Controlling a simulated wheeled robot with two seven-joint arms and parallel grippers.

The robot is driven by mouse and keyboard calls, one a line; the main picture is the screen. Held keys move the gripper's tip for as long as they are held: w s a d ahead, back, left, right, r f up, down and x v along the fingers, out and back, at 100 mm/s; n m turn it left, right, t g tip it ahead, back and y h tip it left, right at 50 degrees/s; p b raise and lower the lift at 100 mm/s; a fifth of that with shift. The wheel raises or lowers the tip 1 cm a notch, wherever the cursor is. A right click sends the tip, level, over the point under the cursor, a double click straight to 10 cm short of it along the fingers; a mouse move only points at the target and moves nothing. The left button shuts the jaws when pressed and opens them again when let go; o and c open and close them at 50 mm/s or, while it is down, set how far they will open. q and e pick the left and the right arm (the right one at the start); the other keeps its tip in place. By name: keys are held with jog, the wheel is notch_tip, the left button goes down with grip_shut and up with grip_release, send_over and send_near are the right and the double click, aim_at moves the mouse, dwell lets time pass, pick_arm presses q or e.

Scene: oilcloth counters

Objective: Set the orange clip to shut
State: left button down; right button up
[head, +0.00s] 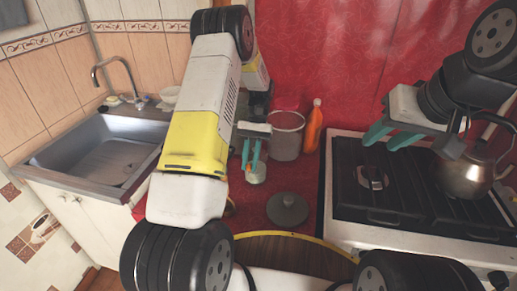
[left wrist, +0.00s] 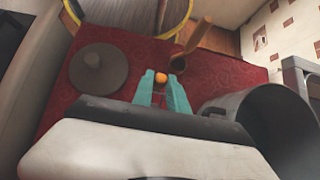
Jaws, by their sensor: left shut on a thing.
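The orange clip (left wrist: 161,78) is a small orange piece between the teal fingertips of my left gripper (left wrist: 161,82) in the left wrist view. In the head view the clip (head: 249,168) is a small orange spot at the tips of my left gripper (head: 250,165), which points down over the red counter. The left fingers are shut on it. A small pale jar (head: 258,174) shows just beside the fingertips; I cannot tell whether it touches the clip. Whether the clip is open or shut is too small to tell. My right gripper (head: 392,136) hangs empty over the stove, its teal fingers apart.
A grey lid (head: 287,210) lies on the red counter. The stove (head: 345,210) with a kettle (head: 468,175) is right, the sink (head: 105,160) left. A wooden-handled utensil (left wrist: 198,38) shows in the left wrist view.

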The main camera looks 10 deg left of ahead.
dwell(0.4)
pick_arm(q)
jog(key=c, duration=1.3)
grip_release()
jog(key=shift+v, duration=3.95)
